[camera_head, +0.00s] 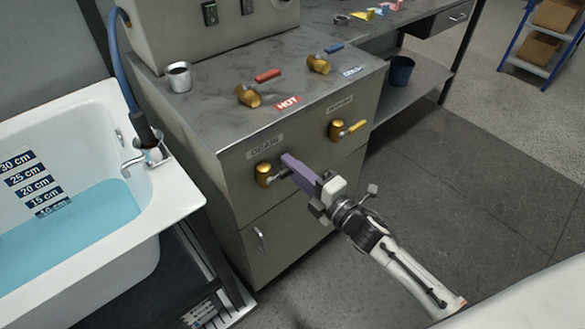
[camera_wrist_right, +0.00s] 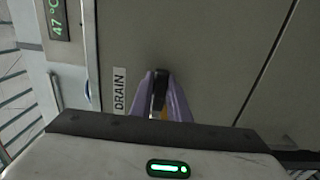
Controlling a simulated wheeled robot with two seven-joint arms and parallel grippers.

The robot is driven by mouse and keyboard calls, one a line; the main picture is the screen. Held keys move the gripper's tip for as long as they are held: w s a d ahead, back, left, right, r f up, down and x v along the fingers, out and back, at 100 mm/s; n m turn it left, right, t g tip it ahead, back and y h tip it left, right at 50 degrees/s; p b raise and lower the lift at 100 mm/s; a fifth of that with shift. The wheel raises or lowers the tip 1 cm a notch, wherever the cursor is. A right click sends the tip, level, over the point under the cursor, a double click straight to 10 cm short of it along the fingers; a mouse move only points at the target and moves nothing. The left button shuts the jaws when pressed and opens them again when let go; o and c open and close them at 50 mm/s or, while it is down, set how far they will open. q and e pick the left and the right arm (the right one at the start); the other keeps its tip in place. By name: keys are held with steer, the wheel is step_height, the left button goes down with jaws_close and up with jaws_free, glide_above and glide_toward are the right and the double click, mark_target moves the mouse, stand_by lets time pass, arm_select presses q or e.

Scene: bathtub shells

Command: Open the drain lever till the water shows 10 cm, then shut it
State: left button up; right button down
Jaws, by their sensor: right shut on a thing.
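The brass drain valve (camera_head: 264,174) sits on the cabinet front below the DRAIN label (camera_head: 265,146). My right gripper (camera_head: 287,163) has purple fingers and is shut on the dark drain lever (camera_wrist_right: 159,88), which points away from the valve toward the right in the head view. The fingers hide part of the lever. The white bathtub (camera_head: 175,185) at the left holds blue water (camera_head: 80,235). On its depth scale (camera_head: 27,177) the 15 cm mark is above the water, and the waterline lies at the partly covered 10 cm mark. My left gripper is not in view.
A red-handled HOT valve (camera_head: 250,95) and a blue-handled valve (camera_head: 320,63) stand on the cabinet top beside a metal cup (camera_head: 179,77). A yellow-handled valve (camera_head: 338,130) is on the front, right of the drain valve. The floor at right is clear.

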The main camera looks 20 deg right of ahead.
stand_by(0.4)
steer(key=c, duration=1.7)
jaws_free()
steer(key=v, duration=1)
steer(key=shift+s+d+r, duration=0.1)
steer(key=shift+s, duration=0.1)
steer(key=s+a+f+m+g+h, duration=0.1)
steer(key=s+a+f+m+g, duration=0.1)
steer(key=s+f+m, duration=0.3)
steer(key=s+a+f+m+g+h, duration=0.1)
steer(key=s+a+f+m+g, duration=0.1)
steer(key=s+f+m, duration=0.4)
steer(key=s+a+f+m+g+h, duration=0.1)
steer(key=s+f+m+g, duration=0.3)
steer(key=m, duration=0.5)
steer(key=shift+s+a+f+h, duration=0.15)
steer(key=shift+s+a+f, duration=0.25)
steer(key=shift+s, duration=0.2)
steer(key=shift+s+a+f+h, duration=0.15)
steer(key=shift+s+a+f, duration=0.2)
steer(key=shift+s, duration=0.25)
